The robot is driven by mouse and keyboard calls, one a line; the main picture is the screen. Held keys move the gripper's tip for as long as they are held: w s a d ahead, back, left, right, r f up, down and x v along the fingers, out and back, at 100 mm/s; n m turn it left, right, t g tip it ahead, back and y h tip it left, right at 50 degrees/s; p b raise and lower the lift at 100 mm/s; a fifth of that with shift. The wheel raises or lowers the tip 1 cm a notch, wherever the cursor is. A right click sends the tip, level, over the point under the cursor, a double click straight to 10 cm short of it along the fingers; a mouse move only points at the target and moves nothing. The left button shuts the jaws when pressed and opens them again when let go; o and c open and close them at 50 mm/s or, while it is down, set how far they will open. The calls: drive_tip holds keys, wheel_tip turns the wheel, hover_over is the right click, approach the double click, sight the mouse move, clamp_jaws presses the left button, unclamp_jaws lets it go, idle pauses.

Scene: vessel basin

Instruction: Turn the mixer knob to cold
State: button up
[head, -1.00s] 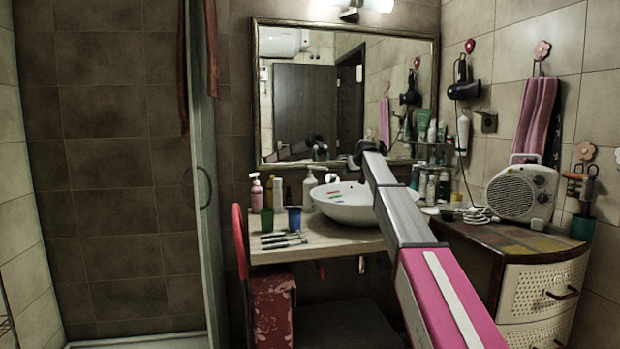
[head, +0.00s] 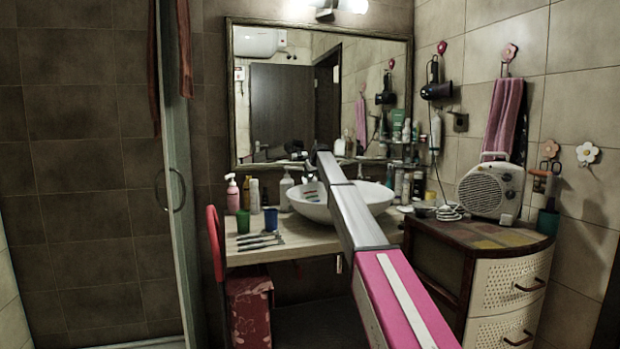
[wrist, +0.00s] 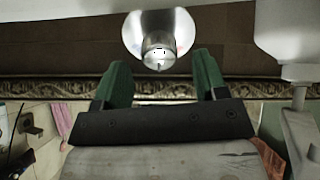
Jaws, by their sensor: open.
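The chrome mixer (wrist: 160,32) shows upside down at the top middle of the wrist view. Its knob (wrist: 158,52), a short round cylinder with small dark marks on its end, points toward my gripper. My gripper (wrist: 161,66) is open, its two green fingers one on each side of the knob's line and slightly short of it. No contact with the knob shows. In the head view my arm reaches over the white basin (head: 308,205) toward the mirror and hides the mixer and most of the gripper.
A white soap dispenser (wrist: 288,35) is close beside my gripper in the wrist view. The mirror (head: 290,100) stands behind the basin. Cups, bottles and toothbrushes are on the counter (head: 300,250) at left. A fan heater (head: 490,190) is on the cabinet at right.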

sight(310, 175)
drive_tip(key=shift+x, duration=1.5)
drive_tip(key=shift+d, duration=0.1)
drive_tip(key=c, duration=0.9)
drive_tip(key=shift+m, duration=0.3)
drive_tip(key=m, duration=0.4)
drive_tip(key=shift+m+h, duration=0.3)
drive_tip(key=shift+m, duration=0.1)
drive_tip(key=m, duration=0.5)
drive_tip(key=shift+m+h, duration=0.3)
drive_tip(key=shift+m, duration=0.1)
